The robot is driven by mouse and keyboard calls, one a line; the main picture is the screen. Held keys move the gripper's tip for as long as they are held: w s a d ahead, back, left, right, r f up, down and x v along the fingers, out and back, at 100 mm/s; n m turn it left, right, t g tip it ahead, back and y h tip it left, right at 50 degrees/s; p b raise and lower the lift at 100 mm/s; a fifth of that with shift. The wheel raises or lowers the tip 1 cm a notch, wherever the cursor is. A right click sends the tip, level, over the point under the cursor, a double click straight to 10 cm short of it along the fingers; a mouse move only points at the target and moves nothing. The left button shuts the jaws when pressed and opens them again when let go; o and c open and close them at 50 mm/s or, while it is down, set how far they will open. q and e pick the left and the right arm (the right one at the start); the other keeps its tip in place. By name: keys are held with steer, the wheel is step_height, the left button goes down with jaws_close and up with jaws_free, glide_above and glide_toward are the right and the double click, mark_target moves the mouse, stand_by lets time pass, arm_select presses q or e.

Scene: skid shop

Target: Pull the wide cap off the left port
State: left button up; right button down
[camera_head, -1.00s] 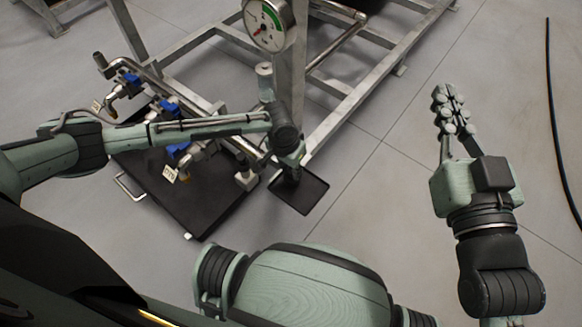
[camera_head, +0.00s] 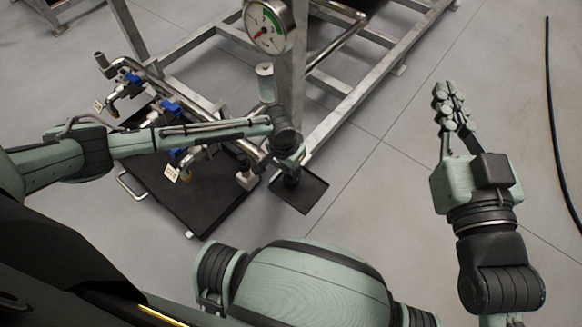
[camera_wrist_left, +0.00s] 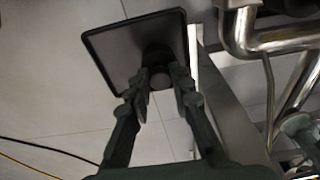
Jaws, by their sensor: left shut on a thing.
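My left gripper (camera_wrist_left: 160,88) is shut on a dark round cap (camera_wrist_left: 158,60), which shows between its fingertips in the left wrist view. In the head view, the left gripper (camera_head: 290,165) points down beside the skid's upright post, and the cap is a small dark shape below it. The cap is above a small black tray (camera_wrist_left: 112,45), which also shows in the head view (camera_head: 312,196). I cannot tell whether the cap touches the tray. The left port is not clearly seen; my left arm covers part of the piping.
A metal skid frame (camera_head: 350,106) with a round gauge (camera_head: 268,25) fills the upper middle. Blue-handled valves (camera_head: 168,106) and pipes stand over a large black drip tray (camera_head: 205,205). A black cable (camera_head: 556,120) lies at right. The floor between the skid and right arm is clear.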

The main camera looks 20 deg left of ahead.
arm_select(q)
steer(key=shift+f, duration=0.45)
stand_by(0.4)
steer(key=o, duration=1)
steer(key=shift+o, duration=0.7)
steer(key=o, duration=0.4)
step_height(320, 180, up, 8)
steer(key=p, duration=0.9)
steer(key=shift+r, duration=0.1)
